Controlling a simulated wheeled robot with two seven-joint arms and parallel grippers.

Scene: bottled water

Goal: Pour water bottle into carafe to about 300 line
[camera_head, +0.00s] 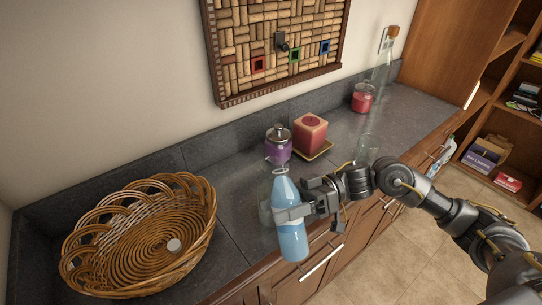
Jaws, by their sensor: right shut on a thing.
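A blue water bottle (292,242) is held by my right gripper (293,214), which is shut around its middle. The bottle is near the counter's front edge, with its narrow end toward the back and its wide end toward the front; its exact tilt is hard to tell. A clear glass vessel (265,211) shows partly behind the bottle's left side, mostly hidden. Another clear glass (368,147) stands farther right, beside my right arm. I cannot tell which of these is the carafe, and no 300 line is readable. My left gripper is not in view.
A wicker basket (120,243) fills the counter's left side. A purple jar (278,146), a red square candle (311,131) on a tray and a red jar (363,98) stand behind. A tall corked glass bottle (383,72) is at the back right.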

